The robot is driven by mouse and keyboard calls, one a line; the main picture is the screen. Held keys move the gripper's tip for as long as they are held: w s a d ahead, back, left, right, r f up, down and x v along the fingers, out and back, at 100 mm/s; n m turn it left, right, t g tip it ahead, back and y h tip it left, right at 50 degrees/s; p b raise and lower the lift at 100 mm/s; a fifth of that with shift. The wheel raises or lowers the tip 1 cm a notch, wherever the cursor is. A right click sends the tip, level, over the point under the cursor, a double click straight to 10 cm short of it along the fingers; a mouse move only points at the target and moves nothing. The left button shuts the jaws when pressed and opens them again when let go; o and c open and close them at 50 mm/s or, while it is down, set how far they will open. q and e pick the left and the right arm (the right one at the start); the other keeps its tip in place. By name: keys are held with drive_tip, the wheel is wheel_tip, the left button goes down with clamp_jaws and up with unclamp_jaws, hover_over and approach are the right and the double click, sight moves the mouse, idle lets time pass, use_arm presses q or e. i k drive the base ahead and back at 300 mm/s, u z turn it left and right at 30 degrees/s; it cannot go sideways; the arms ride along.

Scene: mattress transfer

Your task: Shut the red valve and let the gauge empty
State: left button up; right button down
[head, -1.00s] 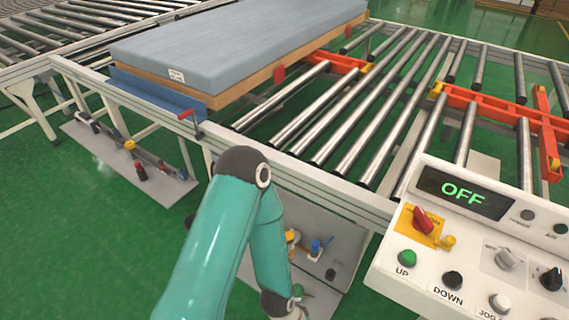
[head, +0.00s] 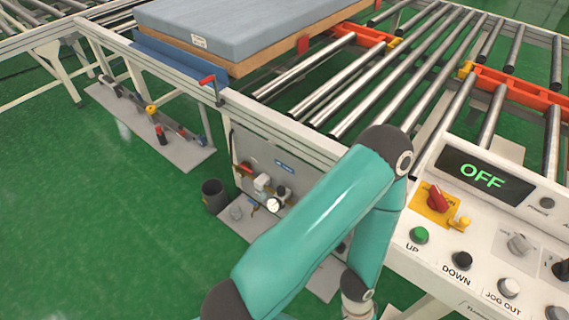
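A red valve handle (head: 243,169) shows on the grey panel (head: 305,180) under the conveyor's near side. A small white-faced gauge (head: 273,204) sits low on the same panel, among small fittings. Its needle is too small to read. A teal arm of mine rises from the bottom edge, bends at its elbow and drops down to the right of the gauge. It covers the right part of the panel. Its wrist reaches the bottom of the view, and its gripper is not visible. My other arm is out of view.
A dark bin (head: 214,196) stands left of the panel. A red lever (head: 207,79) is on the blue rail. A grey mattress (head: 250,25) lies on the rollers. The control box (head: 500,225), its display reading OFF, is at right.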

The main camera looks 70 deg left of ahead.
sight(241, 165)
drive_tip(key=u, duration=0.9)
drive_tip(key=i, duration=0.15)
drive_tip(key=z, duration=2.1)
drive_tip(key=k, duration=1.85)
drive_tip(key=z, duration=2.3)
drive_tip(key=i, duration=0.1)
drive_tip(key=u, duration=3.15)
drive_tip(key=i, duration=0.15)
drive_tip(key=u, duration=2.1)
drive_tip(key=i, duration=0.5)
drive_tip(key=u, duration=0.4)
